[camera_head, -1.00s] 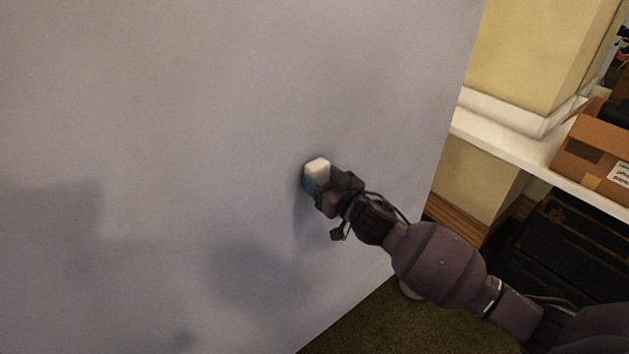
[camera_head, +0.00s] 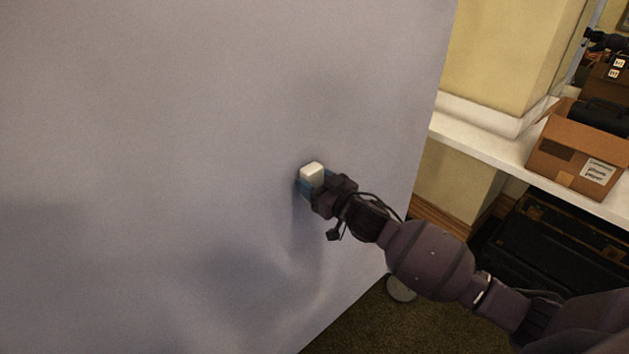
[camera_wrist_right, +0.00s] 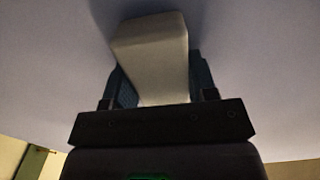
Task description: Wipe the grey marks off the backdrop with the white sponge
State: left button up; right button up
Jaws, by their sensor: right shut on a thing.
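The backdrop (camera_head: 200,110) is a pale grey-lavender upright panel filling the left and middle of the head view. Soft dark patches (camera_head: 225,275) show on its lower part and at the lower left; I cannot tell marks from shadow. My right gripper (camera_head: 314,183), with blue fingers, is shut on the white sponge (camera_head: 311,171) close to the backdrop. In the right wrist view the sponge (camera_wrist_right: 152,50) sticks out from between the fingers of the gripper (camera_wrist_right: 163,84) toward the backdrop (camera_wrist_right: 255,60). Whether it touches the surface is hard to tell. My left gripper is not in view.
To the right, past the backdrop's edge, a white ledge (camera_head: 480,145) holds an open cardboard box (camera_head: 562,165). A black case (camera_head: 545,245) stands below it. Brown carpet (camera_head: 365,325) shows at the bottom. The backdrop around the gripper is clear.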

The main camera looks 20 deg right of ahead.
aim_at(282, 190)
jog(key=shift+s+a+p, duration=0.3)
jog(key=shift+s+a, duration=0.05)
jog(key=shift+a, duration=0.55)
jog(key=shift+s+a, duration=0.25)
jog(key=shift+a, duration=0.65)
jog(key=shift+s+a+p, duration=0.25)
jog(key=shift+a+p, duration=0.1)
jog(key=shift+a, duration=0.15)
jog(key=shift+s+a, duration=0.3)
jog(key=shift+a, duration=0.55)
jog(key=shift+s+a+p, duration=0.15)
jog(key=shift+a+p, duration=0.1)
jog(key=shift+p, duration=0.05)
